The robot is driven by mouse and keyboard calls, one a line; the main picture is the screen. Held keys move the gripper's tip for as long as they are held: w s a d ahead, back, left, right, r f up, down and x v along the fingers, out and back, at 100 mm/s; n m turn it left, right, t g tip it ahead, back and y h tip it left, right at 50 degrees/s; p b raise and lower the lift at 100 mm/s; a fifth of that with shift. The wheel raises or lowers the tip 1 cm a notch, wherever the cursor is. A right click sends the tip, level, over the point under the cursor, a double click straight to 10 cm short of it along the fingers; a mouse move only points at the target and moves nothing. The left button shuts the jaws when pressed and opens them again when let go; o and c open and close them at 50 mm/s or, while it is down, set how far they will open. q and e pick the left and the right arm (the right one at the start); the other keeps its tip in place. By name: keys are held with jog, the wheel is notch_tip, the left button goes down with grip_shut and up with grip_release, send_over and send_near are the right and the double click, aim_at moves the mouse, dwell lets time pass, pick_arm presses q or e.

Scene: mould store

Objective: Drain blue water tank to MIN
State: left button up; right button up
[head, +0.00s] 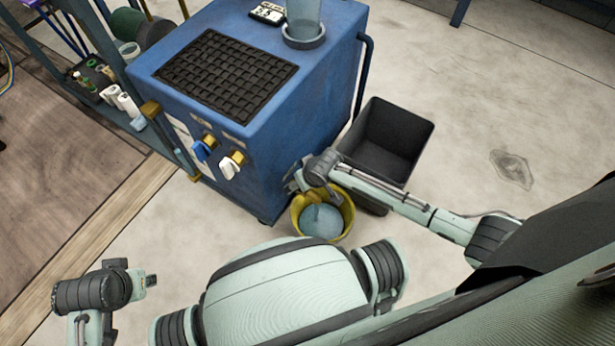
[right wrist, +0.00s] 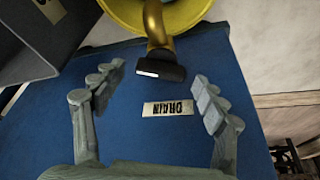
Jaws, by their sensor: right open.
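The blue water tank (head: 290,120) stands on the floor with a sight tube (head: 186,163) at its front left edge; its MIN mark is too small to read. The right wrist view shows a brass drain pipe (right wrist: 155,22) with a black handle (right wrist: 160,70) beside an upside-down DRAIN label (right wrist: 168,109). A yellow bucket (head: 347,213) holding water stands below, at the tank's right side. My right gripper (head: 298,180) is open; its fingers (right wrist: 160,95) are on either side of the handle, apart from it.
Blue-handled (head: 204,149) and white-handled (head: 230,165) valves are on the tank's front. A black bin (head: 425,140) stands right of the tank, behind my right arm. A shelf with bottles (head: 125,103) is at the left.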

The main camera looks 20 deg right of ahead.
jog(key=v, duration=1.1)
jog(key=shift+r, duration=0.2)
jog(key=shift+d, duration=0.1)
dwell(6.6)
